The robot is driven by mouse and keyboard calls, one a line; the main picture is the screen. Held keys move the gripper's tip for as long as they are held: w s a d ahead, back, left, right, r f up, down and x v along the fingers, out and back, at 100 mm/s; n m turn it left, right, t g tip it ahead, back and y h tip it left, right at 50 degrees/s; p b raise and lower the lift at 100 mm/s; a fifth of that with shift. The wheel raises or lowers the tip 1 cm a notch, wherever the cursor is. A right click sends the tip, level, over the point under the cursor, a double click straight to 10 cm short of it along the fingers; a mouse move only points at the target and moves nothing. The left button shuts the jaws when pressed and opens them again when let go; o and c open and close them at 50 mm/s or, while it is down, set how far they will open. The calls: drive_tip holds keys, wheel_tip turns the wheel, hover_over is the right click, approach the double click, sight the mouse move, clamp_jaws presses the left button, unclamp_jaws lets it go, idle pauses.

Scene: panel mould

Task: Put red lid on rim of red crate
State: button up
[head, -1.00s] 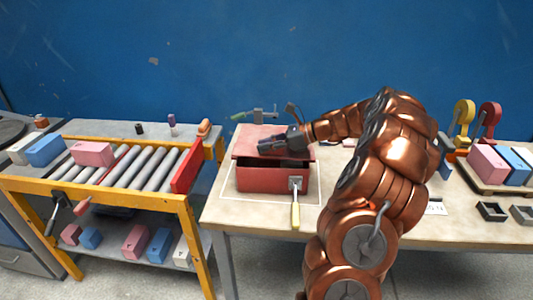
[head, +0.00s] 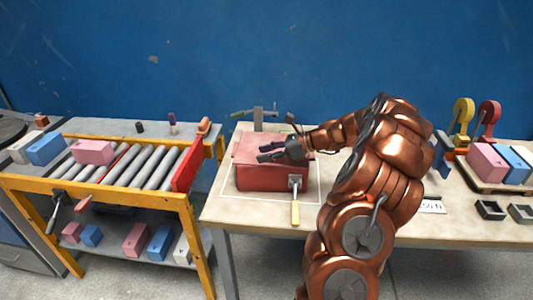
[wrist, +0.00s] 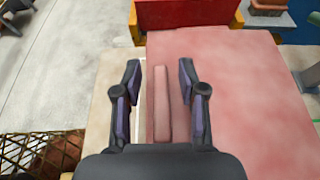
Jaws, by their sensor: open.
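The red lid (head: 247,146) lies over the top of the red crate (head: 265,178) on the table, and no dark gap shows at the front in the head view. Whether it sits evenly on the whole rim is not clear, since my gripper hides part of it. In the wrist view the lid (wrist: 245,85) fills the middle and right, with its raised bar handle (wrist: 162,105) between my fingertips. My gripper (head: 268,152) is open just above the lid, with its fingers (wrist: 158,75) on either side of the handle and gaps showing on both sides.
A toggle clamp with a pale yellow handle (head: 295,212) is at the crate's front. A roller conveyor (head: 135,168) with a red end plate (head: 188,167) stands left. Coloured blocks (head: 487,161) and small black trays (head: 491,210) are at right. The blue wall is behind.

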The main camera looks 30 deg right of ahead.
drive_tip(key=shift+r, duration=0.1)
drive_tip(key=b+v, duration=0.1)
drive_tip(key=v, duration=1.1)
drive_tip(key=a+r+n+g, duration=0.2)
drive_tip(key=a+n+g, duration=0.4)
drive_tip(key=a, duration=1.1)
drive_tip(key=s+a+n+g+h, duration=0.25)
drive_tip(key=s+a+n, duration=0.5)
drive_tip(key=a, duration=0.55)
drive_tip(key=s+a+f+n+g+h, duration=0.1)
drive_tip(key=s+a+f+n+h, duration=0.15)
drive_tip(key=s, duration=0.35)
drive_tip(key=s+a+f+n+g+h, duration=0.1)
drive_tip(key=s+a+n, duration=0.25)
drive_tip(key=s, duration=0.35)
drive_tip(key=s+d+f+n+h, duration=0.3)
drive_tip(key=s+n, duration=0.3)
drive_tip(key=s, duration=0.4)
drive_tip(key=shift+d+n+h, duration=0.35)
drive_tip(key=shift+h, duration=0.25)
drive_tip(key=shift+r, duration=0.1)
